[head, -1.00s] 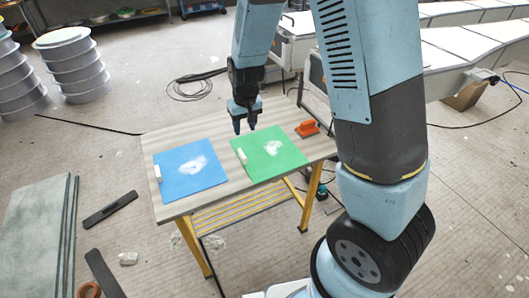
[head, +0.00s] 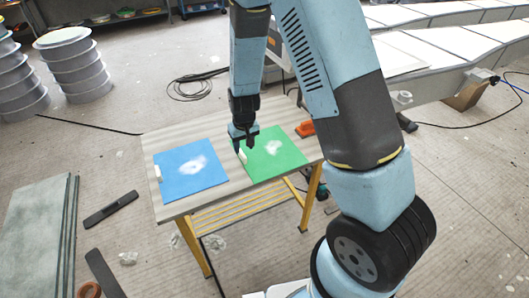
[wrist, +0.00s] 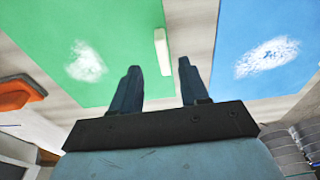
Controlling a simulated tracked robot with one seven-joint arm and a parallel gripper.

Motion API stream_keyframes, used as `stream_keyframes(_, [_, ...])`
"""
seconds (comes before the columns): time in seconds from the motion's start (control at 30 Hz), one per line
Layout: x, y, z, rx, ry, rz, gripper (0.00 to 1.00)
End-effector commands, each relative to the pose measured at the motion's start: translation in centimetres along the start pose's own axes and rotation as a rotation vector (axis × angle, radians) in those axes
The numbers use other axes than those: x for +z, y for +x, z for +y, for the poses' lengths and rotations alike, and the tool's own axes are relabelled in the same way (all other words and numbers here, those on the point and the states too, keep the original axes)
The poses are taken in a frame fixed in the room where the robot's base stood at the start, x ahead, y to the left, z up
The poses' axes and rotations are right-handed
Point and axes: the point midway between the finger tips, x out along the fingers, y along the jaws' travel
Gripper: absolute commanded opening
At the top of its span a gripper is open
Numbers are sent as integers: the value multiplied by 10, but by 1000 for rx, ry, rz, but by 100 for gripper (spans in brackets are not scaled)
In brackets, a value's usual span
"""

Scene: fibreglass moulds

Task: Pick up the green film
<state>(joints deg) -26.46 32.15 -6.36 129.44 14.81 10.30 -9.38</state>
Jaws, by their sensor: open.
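The green film (head: 274,155) lies flat on the right part of the small table, with a white patch on its surface. It also shows in the wrist view (wrist: 110,30). A white strip (wrist: 162,52) sits along the film's edge on the side toward the blue sheet; in the head view the gripper mostly hides it. My gripper (head: 244,151) is open and empty, pointing down above that edge. In the wrist view my gripper (wrist: 158,80) has its fingers apart, with the white strip showing between and beyond them. I see no contact with the film.
A blue sheet (head: 190,171) with its own white strip lies to the left on the table (head: 165,208). An orange tool (head: 305,128) lies at the table's right edge, partly behind my arm. Dark bars (head: 110,208) and a greenish slab (head: 35,225) are on the floor at left.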

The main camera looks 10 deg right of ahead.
Motion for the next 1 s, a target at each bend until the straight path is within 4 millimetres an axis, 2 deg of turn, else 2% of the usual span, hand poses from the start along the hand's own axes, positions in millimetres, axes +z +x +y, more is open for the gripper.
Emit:
stream_keyframes(0.4, [-2, 44, -3, 0, 2, -2, 45])
stream_keyframes(0.77, [-3, 50, -4, 0, 1, 0, 45])
stream_keyframes(1.0, [-3, 50, -3, 0, 1, -1, 23])
